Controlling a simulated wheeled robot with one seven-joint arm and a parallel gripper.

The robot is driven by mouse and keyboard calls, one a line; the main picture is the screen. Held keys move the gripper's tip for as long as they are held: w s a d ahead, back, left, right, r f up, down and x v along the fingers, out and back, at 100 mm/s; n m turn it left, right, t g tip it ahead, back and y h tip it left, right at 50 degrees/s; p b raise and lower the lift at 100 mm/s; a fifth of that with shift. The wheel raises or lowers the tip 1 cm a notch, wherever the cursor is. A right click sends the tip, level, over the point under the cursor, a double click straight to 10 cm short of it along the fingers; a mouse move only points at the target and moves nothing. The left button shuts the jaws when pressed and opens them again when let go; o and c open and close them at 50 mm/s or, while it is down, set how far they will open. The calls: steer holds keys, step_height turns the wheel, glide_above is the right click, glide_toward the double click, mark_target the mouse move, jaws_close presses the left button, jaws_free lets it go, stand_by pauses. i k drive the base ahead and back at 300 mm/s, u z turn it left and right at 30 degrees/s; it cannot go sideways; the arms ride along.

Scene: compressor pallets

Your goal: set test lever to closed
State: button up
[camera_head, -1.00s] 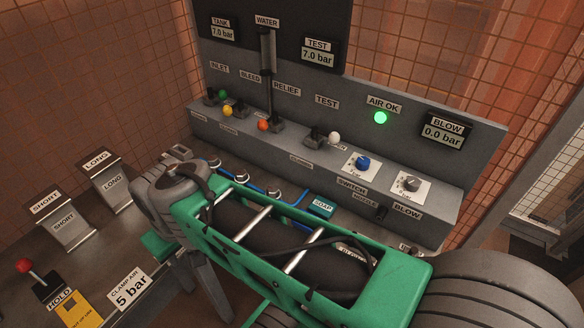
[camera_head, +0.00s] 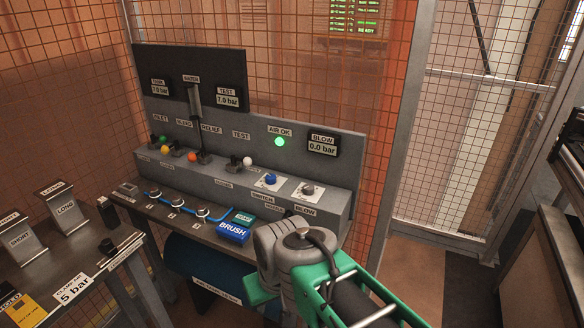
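The test lever (camera_head: 247,161) is a short dark handle with a white knob, under the TEST label on the grey control console (camera_head: 330,201). Its knob points to the right in the picture. A small label sits below and left of it, too small to read. The test display (camera_head: 228,97) shows 7.0 bar. My arm crosses the lower right, in front of the console's right end and apart from the lever in the picture. My gripper's fingers do not show.
Inlet, bleed and relief levers with green, yellow and orange knobs (camera_head: 193,157) stand left of the test lever. Blue and grey dials are to its right. A blue brush box (camera_head: 233,232) lies on the ledge before the console. A mesh fence (camera_head: 480,120) stands right.

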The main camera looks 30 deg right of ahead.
mark_target(247, 162)
steer(key=z, duration=0.25)
steer(key=i, duration=0.3)
steer(key=u, duration=0.25)
steer(key=k, duration=0.35)
steer(key=u, duration=0.45)
steer(key=i, duration=0.95)
steer(key=u, duration=0.5)
steer(key=i, duration=0.8)
steer(key=u, duration=0.55)
